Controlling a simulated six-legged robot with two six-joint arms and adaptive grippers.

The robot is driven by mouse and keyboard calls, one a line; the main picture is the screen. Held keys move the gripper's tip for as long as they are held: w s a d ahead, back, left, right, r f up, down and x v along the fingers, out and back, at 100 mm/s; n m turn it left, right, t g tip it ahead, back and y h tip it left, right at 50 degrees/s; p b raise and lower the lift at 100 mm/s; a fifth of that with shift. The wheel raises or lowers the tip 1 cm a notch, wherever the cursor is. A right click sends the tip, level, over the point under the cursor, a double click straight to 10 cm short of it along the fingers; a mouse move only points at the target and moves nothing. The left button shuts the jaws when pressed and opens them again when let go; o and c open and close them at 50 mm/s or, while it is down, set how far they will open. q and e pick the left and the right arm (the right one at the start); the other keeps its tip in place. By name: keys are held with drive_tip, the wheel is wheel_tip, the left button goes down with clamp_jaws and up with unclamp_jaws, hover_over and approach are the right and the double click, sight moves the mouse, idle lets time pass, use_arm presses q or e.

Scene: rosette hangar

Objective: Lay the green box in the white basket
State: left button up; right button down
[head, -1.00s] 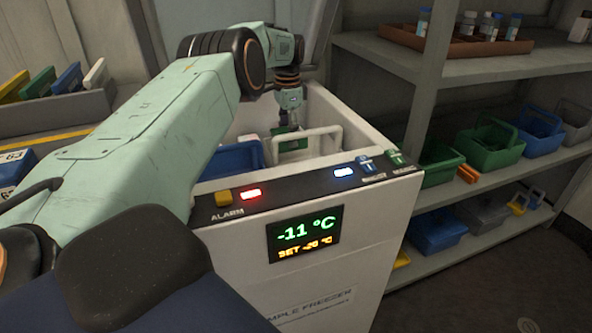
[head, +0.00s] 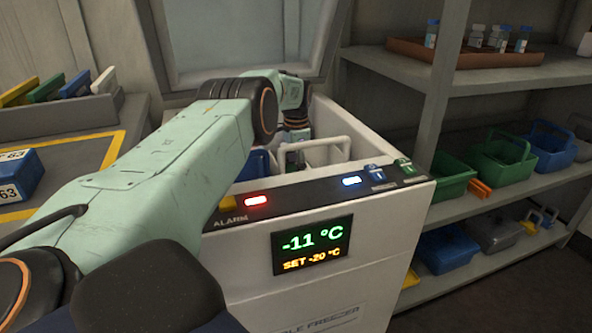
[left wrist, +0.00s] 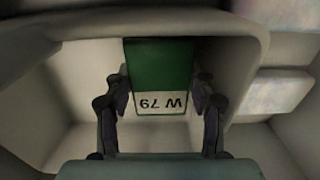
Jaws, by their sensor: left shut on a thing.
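The green box (left wrist: 160,65) shows in the left wrist view, with a white label reading W 79 upside down. My left gripper (left wrist: 160,110) is shut on it, one finger at each side. In the head view this gripper (head: 295,158) is down inside the open freezer (head: 375,250), beside the raised handle of the white basket (head: 325,142). In the left wrist view pale walls (left wrist: 70,95) surround the box; I cannot tell whether it touches the bottom. The box is mostly hidden in the head view. My right gripper is not in view.
A blue basket (head: 255,163) is in the freezer, left of the white one. The freezer's raised rims surround the gripper. Shelves with green baskets (head: 500,160) and blue baskets (head: 553,145) stand at the right. A blue box (head: 22,178) marked 63 lies at the left.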

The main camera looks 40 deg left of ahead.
use_arm(q)
drive_tip(key=o, duration=1.1)
wheel_tip(320, 180, up, 12)
drive_tip(key=p, duration=0.5)
drive_tip(key=shift+r, duration=0.2)
